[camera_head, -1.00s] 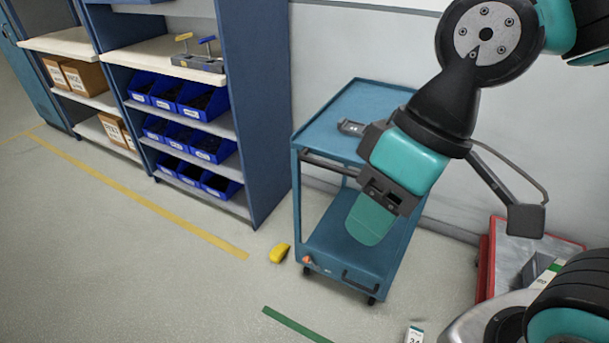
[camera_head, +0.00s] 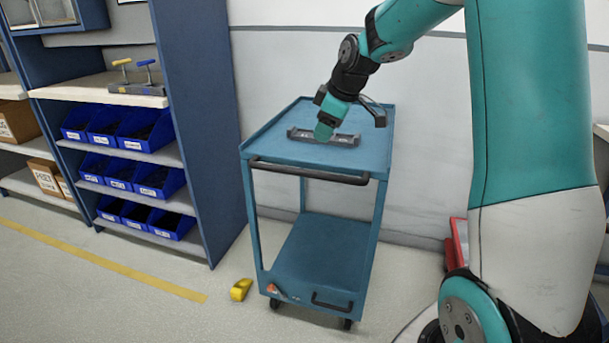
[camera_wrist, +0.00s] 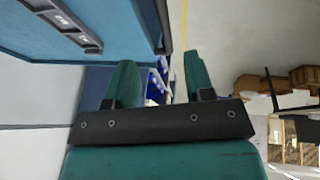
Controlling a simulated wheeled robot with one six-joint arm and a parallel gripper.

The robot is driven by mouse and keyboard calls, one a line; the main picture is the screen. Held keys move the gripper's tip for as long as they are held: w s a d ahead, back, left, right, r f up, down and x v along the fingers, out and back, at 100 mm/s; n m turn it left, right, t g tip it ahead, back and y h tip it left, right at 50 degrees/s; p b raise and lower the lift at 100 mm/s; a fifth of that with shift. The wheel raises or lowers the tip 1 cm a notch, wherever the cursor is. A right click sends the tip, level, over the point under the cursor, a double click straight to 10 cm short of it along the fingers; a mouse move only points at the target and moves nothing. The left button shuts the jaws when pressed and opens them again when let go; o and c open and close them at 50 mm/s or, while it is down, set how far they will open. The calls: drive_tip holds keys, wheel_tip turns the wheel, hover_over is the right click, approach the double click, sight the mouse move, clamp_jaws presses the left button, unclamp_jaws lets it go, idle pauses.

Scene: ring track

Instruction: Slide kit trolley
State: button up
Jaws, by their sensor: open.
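The kit trolley (camera_head: 300,221) is a blue two-shelf cart on casters. It stands upright against the wall in the head view, with a dark handle bar (camera_head: 309,172) along its near top edge. A grey holder (camera_head: 324,138) lies on its top tray. My gripper (camera_head: 324,131) appears over the top tray in the head view; its fingertips partly cover the holder, and its height is hard to judge. In the wrist view, the teal fingers (camera_wrist: 160,84) are apart with nothing held between them. The trolley's top (camera_wrist: 110,14) shows there at upper left, with the dark bar along its edge.
A yellow wedge (camera_head: 241,289) lies on the floor by the trolley's left front caster. A blue shelf unit (camera_head: 205,120) with blue bins stands close on the left. A red-edged object (camera_head: 458,244) is at right, partly behind my arm. Floor in front is clear.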

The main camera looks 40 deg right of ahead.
sight(304, 170)
drive_tip(key=b+x, duration=0.1)
drive_tip(key=x, duration=1.4)
drive_tip(key=shift+a, duration=0.15)
clamp_jaws()
